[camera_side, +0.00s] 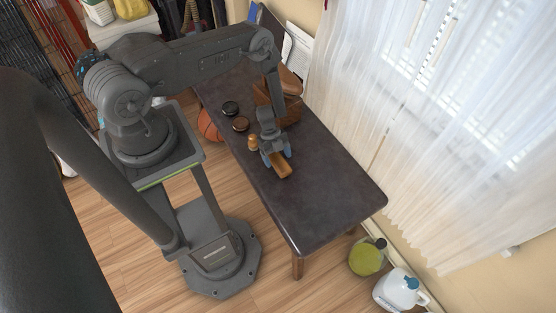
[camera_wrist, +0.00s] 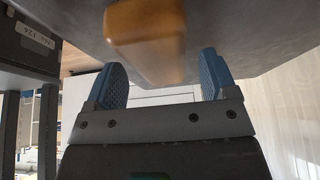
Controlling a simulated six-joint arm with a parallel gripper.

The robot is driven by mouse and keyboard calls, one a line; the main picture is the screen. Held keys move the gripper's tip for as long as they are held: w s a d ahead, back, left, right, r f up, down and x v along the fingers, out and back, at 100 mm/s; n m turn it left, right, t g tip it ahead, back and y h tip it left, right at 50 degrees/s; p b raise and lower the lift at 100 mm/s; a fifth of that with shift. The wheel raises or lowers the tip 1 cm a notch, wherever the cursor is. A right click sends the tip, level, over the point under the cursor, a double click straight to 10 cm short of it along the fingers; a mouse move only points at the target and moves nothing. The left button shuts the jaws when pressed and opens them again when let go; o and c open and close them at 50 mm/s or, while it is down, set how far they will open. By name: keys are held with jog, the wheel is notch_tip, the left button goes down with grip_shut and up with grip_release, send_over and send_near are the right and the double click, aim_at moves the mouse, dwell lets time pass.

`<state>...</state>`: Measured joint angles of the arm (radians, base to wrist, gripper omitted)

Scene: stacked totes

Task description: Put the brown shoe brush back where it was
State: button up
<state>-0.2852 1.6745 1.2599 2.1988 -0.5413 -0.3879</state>
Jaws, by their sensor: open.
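The brown shoe brush (camera_side: 282,169) lies on the dark table top (camera_side: 325,195). My gripper (camera_side: 278,156) points down over the brush, with its blue fingers apart at the brush's near end. In the wrist view the brush (camera_wrist: 148,40) appears as a smooth orange-brown block, with its end between and beyond the two open fingers (camera_wrist: 163,76). Clear gaps show on both sides, so the fingers do not grip it. A brown wooden box (camera_side: 291,108) stands on the table behind my gripper, partly hidden by my arm.
Two round tins, one black (camera_side: 230,108) and one dark brown (camera_side: 240,124), and a small amber bottle (camera_side: 253,143) stand left of my gripper. The table's right part is clear. A basketball (camera_side: 208,125) and two jugs (camera_side: 367,258) (camera_side: 398,291) are on the floor.

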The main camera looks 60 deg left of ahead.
jog(key=v, duration=1)
jog(key=w+a+r+n+t+y, duration=0.1)
jog(key=w+r+n+t+y, duration=0.3)
jog(key=w+r, duration=0.9)
notch_tip(320, 180, up, 21)
jog(key=n+t+y, duration=0.4)
jog(key=s+d+r+n+y, duration=0.1)
jog(key=s+d+r+n, duration=0.2)
jog(key=s+r, duration=0.3)
jog(key=s+d+r+n+y, duration=0.1)
jog(key=s+d+r+n, duration=0.2)
jog(key=r, duration=0.4)
jog(key=s+d+r+n+g+h, duration=0.1)
jog(key=s+d+r+n+h, duration=0.1)
jog(key=s+d, duration=0.3)
jog(key=s+d+r+n+g+h, duration=0.1)
jog(key=s+d, duration=0.4)
jog(key=s, duration=0.8)
jog(key=shift+s+r+n+h, duration=0.25)
jog(key=shift+r+n+h, duration=0.25)
jog(key=shift+r+h, duration=0.3)
